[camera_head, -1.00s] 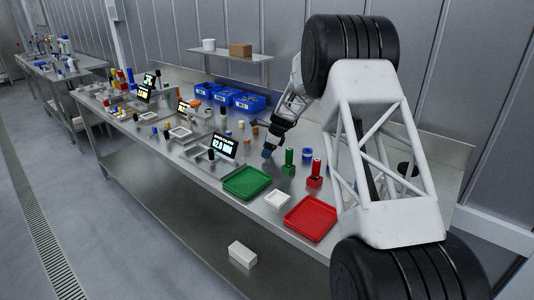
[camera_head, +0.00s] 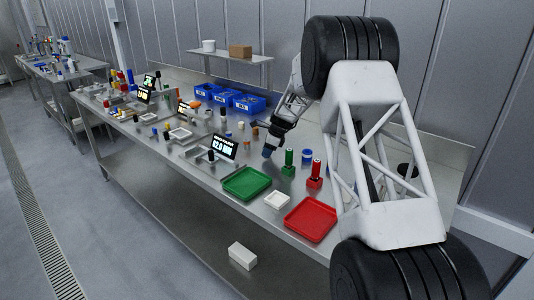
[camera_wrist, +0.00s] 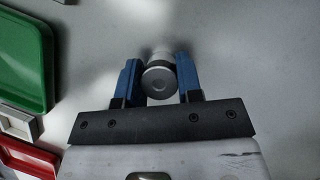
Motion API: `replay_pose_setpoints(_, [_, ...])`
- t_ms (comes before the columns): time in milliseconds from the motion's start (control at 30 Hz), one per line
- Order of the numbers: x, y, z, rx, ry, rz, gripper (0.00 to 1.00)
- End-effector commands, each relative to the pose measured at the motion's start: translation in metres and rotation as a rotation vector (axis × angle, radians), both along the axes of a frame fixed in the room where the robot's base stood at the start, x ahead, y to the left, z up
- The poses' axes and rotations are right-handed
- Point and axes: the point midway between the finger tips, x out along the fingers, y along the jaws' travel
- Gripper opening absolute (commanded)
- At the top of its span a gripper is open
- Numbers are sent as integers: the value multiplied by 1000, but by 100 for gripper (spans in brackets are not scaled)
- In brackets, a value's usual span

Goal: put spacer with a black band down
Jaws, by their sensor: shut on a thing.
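My gripper (camera_wrist: 159,82) is shut on a silver-grey cylinder, the spacer (camera_wrist: 159,84), between its two blue fingers. In the head view my gripper (camera_head: 268,151) points down close over the steel table (camera_head: 214,182), behind the green tray. The spacer is too small to tell there. I cannot tell whether it touches the table.
The green tray (camera_head: 247,196), a small white tray (camera_head: 277,208) and the red tray (camera_head: 329,235) lie at the front. Green (camera_head: 288,171) and red (camera_head: 315,181) holders and a blue piece (camera_head: 307,157) stand right of my gripper. Blue bins (camera_head: 249,104) stand behind.

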Motion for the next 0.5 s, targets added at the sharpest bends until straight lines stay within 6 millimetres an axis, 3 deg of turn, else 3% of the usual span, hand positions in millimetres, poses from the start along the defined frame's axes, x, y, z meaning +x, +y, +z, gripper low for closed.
replay_pose_setpoints(267, [0, 0, 14, 1, -1, 1, 4])
replay_pose_setpoints(500, [0, 0, 45, 0, -1, 1, 4])
